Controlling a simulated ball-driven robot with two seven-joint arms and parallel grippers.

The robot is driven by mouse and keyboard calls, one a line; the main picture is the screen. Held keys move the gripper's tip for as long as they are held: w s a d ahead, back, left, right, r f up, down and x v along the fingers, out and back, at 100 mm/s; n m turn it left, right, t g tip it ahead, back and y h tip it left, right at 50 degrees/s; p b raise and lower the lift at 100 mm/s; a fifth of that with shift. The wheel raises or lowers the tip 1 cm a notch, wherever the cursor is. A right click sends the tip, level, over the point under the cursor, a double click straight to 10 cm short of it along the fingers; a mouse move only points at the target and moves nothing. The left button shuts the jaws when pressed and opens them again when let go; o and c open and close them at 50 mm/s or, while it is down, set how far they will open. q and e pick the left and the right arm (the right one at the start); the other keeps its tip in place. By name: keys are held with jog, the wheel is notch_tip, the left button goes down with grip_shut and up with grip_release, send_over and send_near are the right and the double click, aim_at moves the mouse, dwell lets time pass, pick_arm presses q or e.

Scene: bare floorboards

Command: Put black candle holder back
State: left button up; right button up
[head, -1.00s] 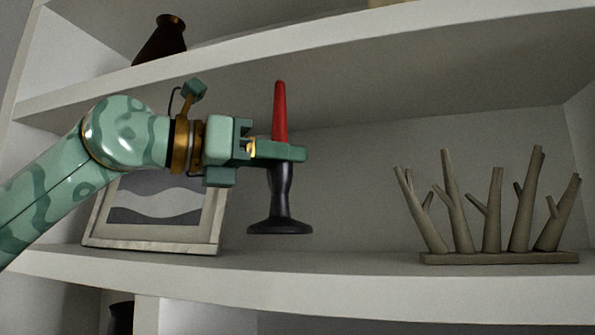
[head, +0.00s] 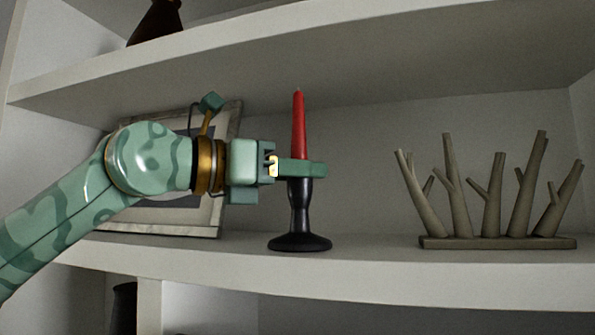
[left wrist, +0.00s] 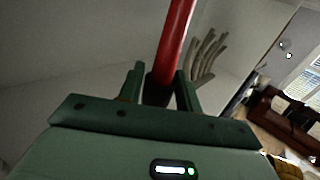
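My left gripper (head: 306,168) comes in from the left and is shut on the holder's upper part, just below the candle. In the left wrist view, its two fingers (left wrist: 160,86) flank the dark holder top, with the red candle (left wrist: 174,40) rising beyond. My right gripper is not in view.
A framed picture (head: 185,229) leans behind my left arm. A grey branch-like sculpture (head: 498,242) stands on the same shelf (head: 370,268) to the right, with free shelf between it and the holder. A dark vase (head: 157,22) stands on the upper shelf (head: 330,45).

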pick_arm(q)
jog(key=o, duration=0.3)
jog(key=shift+a, duration=0.15)
jog(key=shift+r, duration=0.1)
jog(key=shift+r+p, duration=0.2)
jog(key=shift+p, duration=0.1)
jog(key=b+v, duration=0.4)
jog(key=v, duration=0.8)
jog(key=shift+f, duration=0.15)
